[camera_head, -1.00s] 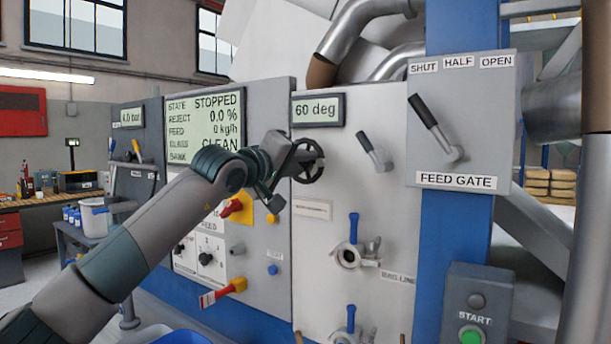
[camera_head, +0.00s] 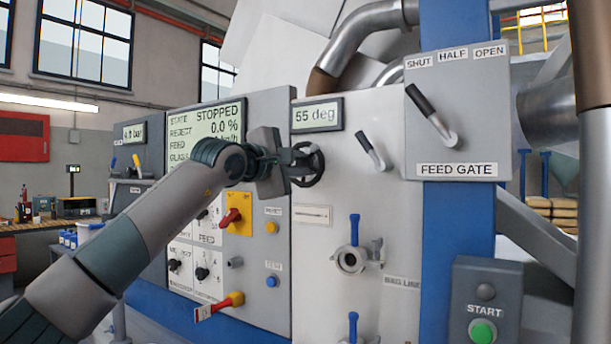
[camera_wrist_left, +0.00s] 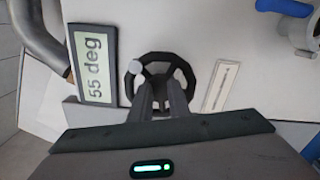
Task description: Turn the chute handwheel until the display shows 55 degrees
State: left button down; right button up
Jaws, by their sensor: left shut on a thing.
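The black chute handwheel (camera_head: 311,165) sits on the pale panel below the angle display (camera_head: 316,115), which reads 55 deg. My left gripper (camera_head: 296,164) is shut on the handwheel at its left side, and the arm partly hides the wheel. In the left wrist view the handwheel (camera_wrist_left: 160,80) lies straight ahead, with the gripper fingers (camera_wrist_left: 160,98) at its near rim. A light round knob shows on the wheel's upper left there. The display (camera_wrist_left: 95,66) appears sideways and also reads 55 deg. My right gripper is not in view.
A small lever (camera_head: 374,150) is right of the handwheel. The feed gate lever (camera_head: 432,115) is farther right, on a grey box. A blue-handled valve (camera_head: 353,245) sits below. Left of the wheel is a control panel with a red switch (camera_head: 231,217) and a screen (camera_head: 218,130).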

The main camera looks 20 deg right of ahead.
pick_arm(q)
jog(key=n+b, duration=0.1)
jog(key=n, duration=0.1)
jog(key=shift+f+n, duration=0.15)
jog(key=shift+n, duration=0.15)
jog(key=shift+n+b, duration=0.3)
jog(key=shift+b, duration=0.05)
jog(key=shift+n+b, duration=0.6)
jog(key=shift+n, duration=0.5)
jog(key=shift+n+b, duration=0.4)
jog(key=shift+n, duration=0.5)
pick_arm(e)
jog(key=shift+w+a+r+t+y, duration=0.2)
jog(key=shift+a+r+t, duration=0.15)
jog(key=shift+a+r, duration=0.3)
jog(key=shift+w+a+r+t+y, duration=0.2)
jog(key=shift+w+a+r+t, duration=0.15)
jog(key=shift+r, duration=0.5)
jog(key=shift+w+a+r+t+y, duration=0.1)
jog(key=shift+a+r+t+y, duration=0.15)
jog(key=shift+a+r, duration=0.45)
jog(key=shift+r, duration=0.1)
pick_arm(q)
jog(key=c, duration=2)
grip_release()
jog(key=shift+s+a, duration=0.1)
jog(key=shift+a, duration=0.05)
